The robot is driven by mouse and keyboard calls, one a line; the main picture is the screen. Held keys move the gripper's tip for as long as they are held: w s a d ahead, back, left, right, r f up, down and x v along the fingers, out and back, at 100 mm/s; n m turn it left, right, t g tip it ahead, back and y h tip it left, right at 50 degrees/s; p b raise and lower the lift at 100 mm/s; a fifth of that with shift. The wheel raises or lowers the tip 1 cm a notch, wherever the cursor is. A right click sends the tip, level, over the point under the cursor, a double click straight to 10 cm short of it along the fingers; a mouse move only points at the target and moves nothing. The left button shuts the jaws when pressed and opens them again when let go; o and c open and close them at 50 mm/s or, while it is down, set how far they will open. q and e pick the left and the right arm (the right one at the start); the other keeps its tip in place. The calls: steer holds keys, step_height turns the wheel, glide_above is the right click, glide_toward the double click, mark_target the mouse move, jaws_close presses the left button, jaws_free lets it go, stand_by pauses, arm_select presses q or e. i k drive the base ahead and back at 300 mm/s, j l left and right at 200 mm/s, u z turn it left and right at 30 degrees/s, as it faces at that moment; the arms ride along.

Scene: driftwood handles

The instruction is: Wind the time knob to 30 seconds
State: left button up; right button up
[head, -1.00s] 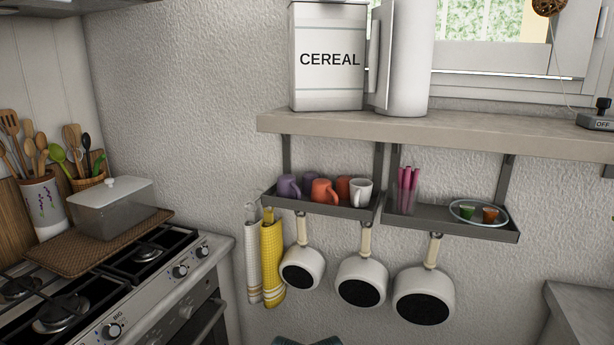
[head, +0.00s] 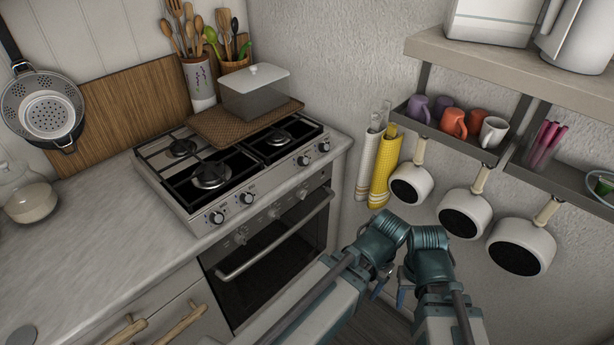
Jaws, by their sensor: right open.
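No knob with a readable time marking shows. The hob front carries several dark-faced knobs (head: 247,197), and the oven panel below carries several silver knobs (head: 273,213); their markings are too small to read. My two teal arms are folded at the bottom centre, to the right of the oven and away from all the knobs. My right gripper (head: 404,288) is small, partly hidden by its arm, open, and touches no knob. The left gripper is mostly hidden near its own arm, so its jaws cannot be made out.
The oven handle (head: 270,245) juts out below the knobs. A grey worktop (head: 100,240) lies left, with a glass jar (head: 30,203). A covered dish (head: 254,92) stands on the hob's woven mat. Pans (head: 465,212) and towels (head: 384,165) hang on the right wall.

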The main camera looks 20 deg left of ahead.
mark_target(240, 238)
steer(key=j+u, duration=0.15)
steer(key=u, duration=1.2)
steer(key=k+j+z, duration=0.1)
steer(key=z, duration=0.3)
steer(key=k+j+z, duration=0.1)
steer(key=z, duration=0.35)
steer(key=k+z, duration=0.15)
steer(key=z, duration=0.25)
